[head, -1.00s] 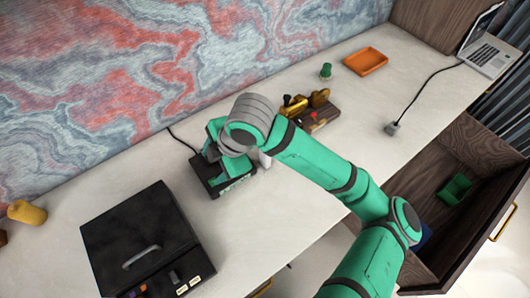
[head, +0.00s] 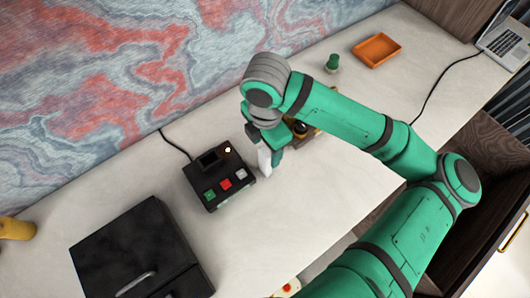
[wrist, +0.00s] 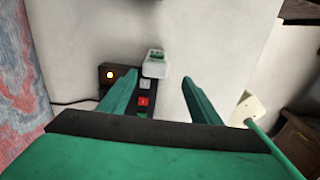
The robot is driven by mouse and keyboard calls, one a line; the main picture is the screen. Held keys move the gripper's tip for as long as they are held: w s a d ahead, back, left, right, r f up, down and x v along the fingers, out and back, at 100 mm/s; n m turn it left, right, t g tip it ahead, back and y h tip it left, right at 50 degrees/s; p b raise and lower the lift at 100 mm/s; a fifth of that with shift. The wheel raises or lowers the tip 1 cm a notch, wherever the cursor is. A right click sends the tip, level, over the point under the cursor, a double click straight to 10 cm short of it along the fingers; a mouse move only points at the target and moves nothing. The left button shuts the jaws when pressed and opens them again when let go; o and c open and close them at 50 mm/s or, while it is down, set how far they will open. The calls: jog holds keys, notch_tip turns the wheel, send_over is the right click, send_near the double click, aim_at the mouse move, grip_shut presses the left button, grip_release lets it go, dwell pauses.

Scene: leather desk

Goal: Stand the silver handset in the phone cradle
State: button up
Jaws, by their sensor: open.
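The phone cradle (head: 236,190) is a black base on the desk with green, red and grey buttons and a small lit lamp. It also shows in the wrist view (wrist: 106,86). The pale silver handset (head: 264,160) looks upright just right of the cradle in the head view. In the wrist view its end, with a green patch, shows as the handset (wrist: 155,68) between the fingers, nearer the left one. My gripper (wrist: 159,75) is open, pointing down at the handset, with a gap on the right. The handset's foot is partly hidden.
A black box with a handle (head: 140,250) stands at the lower left. A brown holder (head: 304,134) is partly behind my arm. A green stamp-like object (head: 333,63), an orange tray (head: 377,50) and a laptop (head: 503,42) lie farther right. An open drawer (head: 485,165) juts out.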

aim_at(265, 155)
notch_tip(265, 155, down, 4)
jog(key=shift+w+f, duration=0.1)
jog(key=shift+f, duration=0.15)
jog(key=shift+a+f, duration=0.2)
jog(key=shift+f, duration=0.35)
jog(key=shift+w+d+f, duration=0.1)
jog(key=shift+w+f, duration=0.1)
jog(key=shift+f, duration=1.1)
jog(key=shift+w+f, duration=0.2)
jog(key=shift+f, duration=1.05)
jog(key=shift+c, duration=0.6)
jog(key=c, duration=1.2)
jog(key=shift+c, duration=0.2)
